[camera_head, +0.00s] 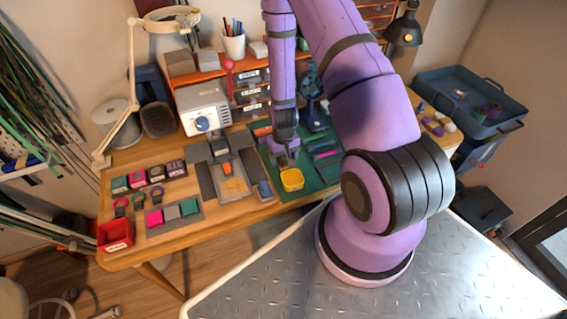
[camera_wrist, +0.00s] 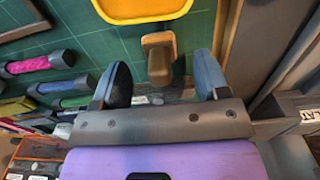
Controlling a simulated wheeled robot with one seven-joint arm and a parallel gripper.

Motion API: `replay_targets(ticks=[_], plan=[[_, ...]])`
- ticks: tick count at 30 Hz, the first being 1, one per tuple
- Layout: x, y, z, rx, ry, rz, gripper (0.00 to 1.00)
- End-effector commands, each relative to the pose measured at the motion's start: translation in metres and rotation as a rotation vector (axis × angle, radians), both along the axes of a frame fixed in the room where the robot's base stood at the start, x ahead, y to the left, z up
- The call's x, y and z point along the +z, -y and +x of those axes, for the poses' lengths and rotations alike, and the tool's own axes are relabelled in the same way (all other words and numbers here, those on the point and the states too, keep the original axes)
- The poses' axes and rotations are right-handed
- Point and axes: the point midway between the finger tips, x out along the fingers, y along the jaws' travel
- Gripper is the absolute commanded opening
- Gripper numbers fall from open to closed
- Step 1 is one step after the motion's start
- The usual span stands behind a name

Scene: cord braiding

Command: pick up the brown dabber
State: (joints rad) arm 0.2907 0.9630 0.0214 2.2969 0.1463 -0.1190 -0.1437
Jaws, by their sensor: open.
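The brown dabber (camera_wrist: 159,58) shows in the wrist view, a small brown block-like piece on the green mat (camera_wrist: 95,28). Its near end reaches into the gap between the fingers of my gripper (camera_wrist: 162,80). The fingers are open, one on each side, with room left and right of the dabber; I see no contact. In the head view my gripper (camera_head: 284,158) points down at the mat, just behind the yellow tray (camera_head: 292,181). I cannot make out the dabber there.
The yellow tray's rim (camera_wrist: 150,16) lies just beyond the dabber. Pink and blue cord rolls (camera_wrist: 38,64) lie to the left in the wrist view. In the head view a grey box machine (camera_head: 204,108) stands behind left, and a red bin (camera_head: 115,236) is at the table's front left.

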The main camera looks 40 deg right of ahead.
Motion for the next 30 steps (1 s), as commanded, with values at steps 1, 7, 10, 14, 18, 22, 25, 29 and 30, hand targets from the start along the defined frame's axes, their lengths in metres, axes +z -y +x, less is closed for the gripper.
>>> replay_targets(ticks=[1,7,10,14,18,22,25,29,30], plan=[[-0.007,0.000,-0.001,0.000,-0.002,0.001,0.68],[-0.023,0.000,0.000,0.000,0.000,0.000,0.68],[-0.024,0.000,0.000,0.000,0.001,0.000,0.68],[-0.024,0.000,0.000,0.000,0.001,0.000,0.68],[-0.024,0.000,0.000,0.000,0.001,0.000,0.45],[-0.024,0.000,0.000,0.000,0.001,0.000,0.15],[-0.024,0.000,0.000,0.000,0.001,0.000,0.11],[-0.024,0.000,0.000,0.000,0.000,0.000,0.11],[-0.024,0.000,0.000,0.000,0.001,0.000,0.11]])
